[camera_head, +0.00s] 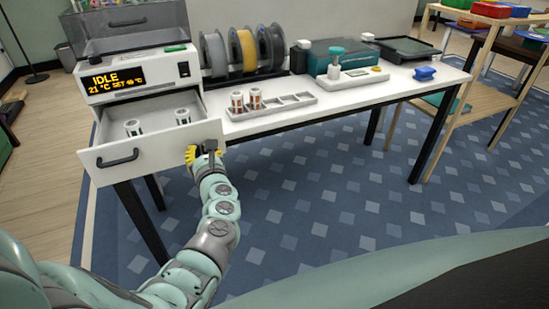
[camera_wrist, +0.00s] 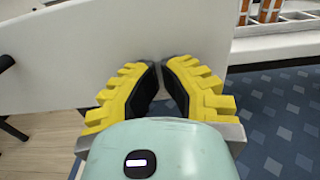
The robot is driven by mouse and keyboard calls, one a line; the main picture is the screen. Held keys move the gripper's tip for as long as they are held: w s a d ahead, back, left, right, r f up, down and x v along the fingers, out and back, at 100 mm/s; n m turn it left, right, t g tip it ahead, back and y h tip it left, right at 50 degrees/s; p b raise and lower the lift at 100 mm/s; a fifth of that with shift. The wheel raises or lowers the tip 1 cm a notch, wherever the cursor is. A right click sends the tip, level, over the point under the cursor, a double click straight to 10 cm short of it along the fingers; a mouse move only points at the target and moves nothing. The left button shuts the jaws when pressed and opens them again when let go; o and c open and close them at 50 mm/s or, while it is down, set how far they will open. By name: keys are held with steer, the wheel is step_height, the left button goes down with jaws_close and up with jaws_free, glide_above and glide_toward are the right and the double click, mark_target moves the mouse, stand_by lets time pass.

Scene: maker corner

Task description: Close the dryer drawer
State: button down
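The white dryer (camera_head: 130,75) stands at the left end of the table, its display reading IDLE, 21 °C, SET 45 °C. My gripper (camera_head: 205,150) is at the right end of the drawer front. In the wrist view, its yellow-and-black fingers (camera_wrist: 160,66) come together at the tips, close against the white front panel (camera_wrist: 110,45). Contact is not clear.
A grey tray (camera_head: 272,106) with two spools stands on the white table (camera_head: 345,92), right of the drawer. Filament reels (camera_head: 243,50), a teal machine (camera_head: 333,58) and a blue item (camera_head: 425,74) are farther along. Blue carpet (camera_head: 330,190) lies open in front.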

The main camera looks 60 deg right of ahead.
steer(key=b+x, duration=0.8)
steer(key=x, duration=0.5)
steer(key=shift+s+f, duration=0.1)
steer(key=shift+w+d+b, duration=0.35)
steer(key=shift+b, duration=0.2)
steer(key=shift+a+r, duration=0.1)
steer(key=shift+r, duration=0.15)
